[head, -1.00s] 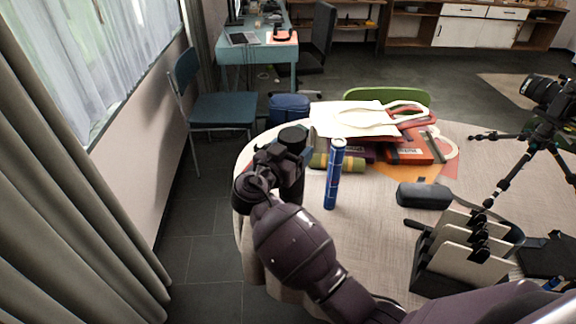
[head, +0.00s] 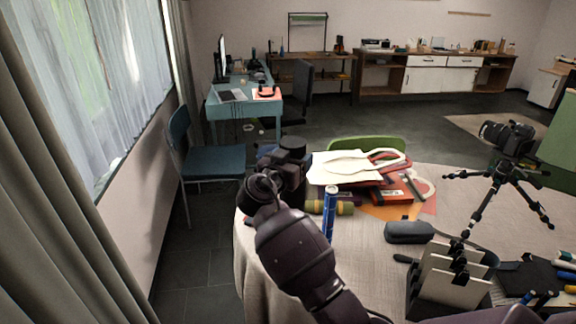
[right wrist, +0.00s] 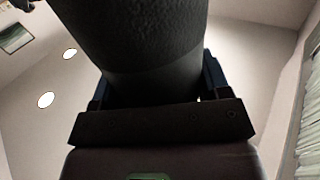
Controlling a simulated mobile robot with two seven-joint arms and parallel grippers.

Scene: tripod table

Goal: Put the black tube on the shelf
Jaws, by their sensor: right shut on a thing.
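My right gripper (head: 282,172) is over the far left edge of the round table (head: 380,290), seen from behind. It is shut on the black tube (head: 292,144), whose dark round end shows above the fingers. In the right wrist view the tube (right wrist: 130,45) fills the upper middle, between the fingers, with a rough dark surface. A low wooden shelf unit (head: 390,78) with white doors and open bays stands against the far wall. My left gripper is not in view.
A blue can-like tube (head: 329,215) stands on the table. Near it are bags and books (head: 345,168), a dark case (head: 409,232), a file rack (head: 450,285) and a camera on a tripod (head: 505,170). A blue chair (head: 208,162) and a desk (head: 240,105) stand beyond. Grey floor is open at the back.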

